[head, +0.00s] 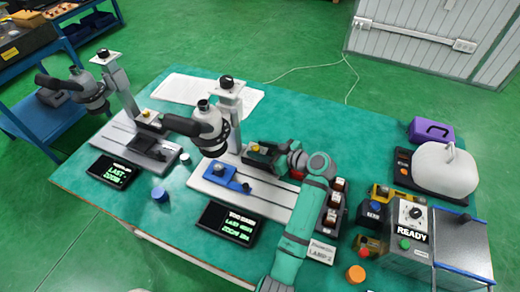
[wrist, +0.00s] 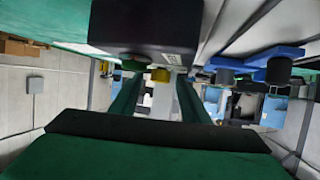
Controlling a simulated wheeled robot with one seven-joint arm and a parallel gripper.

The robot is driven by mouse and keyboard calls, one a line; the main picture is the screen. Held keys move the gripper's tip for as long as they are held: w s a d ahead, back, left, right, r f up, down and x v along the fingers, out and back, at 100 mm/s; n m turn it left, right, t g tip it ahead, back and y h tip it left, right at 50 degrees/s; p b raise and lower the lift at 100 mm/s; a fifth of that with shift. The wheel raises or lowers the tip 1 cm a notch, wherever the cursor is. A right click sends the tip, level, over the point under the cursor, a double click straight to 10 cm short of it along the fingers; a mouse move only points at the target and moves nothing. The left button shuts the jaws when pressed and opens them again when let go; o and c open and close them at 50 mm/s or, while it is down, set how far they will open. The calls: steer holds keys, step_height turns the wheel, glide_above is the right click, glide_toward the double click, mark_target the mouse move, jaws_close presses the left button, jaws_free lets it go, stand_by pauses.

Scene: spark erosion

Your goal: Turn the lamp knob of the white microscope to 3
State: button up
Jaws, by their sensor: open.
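The white microscope (head: 222,120) stands mid-table on a pale base plate, with a dark head and a blue stage. A dark lamp box (head: 263,161) sits at its column foot, with a small yellow knob (head: 255,147) on it. In the wrist view the dark box (wrist: 145,22) fills the top and the yellow knob (wrist: 160,74) shows below it. My gripper (head: 281,157) is open at the box's right side. In the wrist view its fingers (wrist: 157,85) appear on either side of the knob; contact cannot be told. The knob's setting is not readable.
A second, greyer microscope (head: 118,95) stands at left. A dark display (head: 228,222) lies in front, and a sign (head: 320,252) mentions a lamp. Brown bottles (head: 336,198) stand right of my arm. A control box (head: 410,235) reads READY.

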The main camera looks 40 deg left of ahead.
steer(key=c, duration=1.1)
steer(key=shift+o, duration=0.2)
steer(key=shift+m+t, duration=0.3)
steer(key=shift+t, duration=0.1)
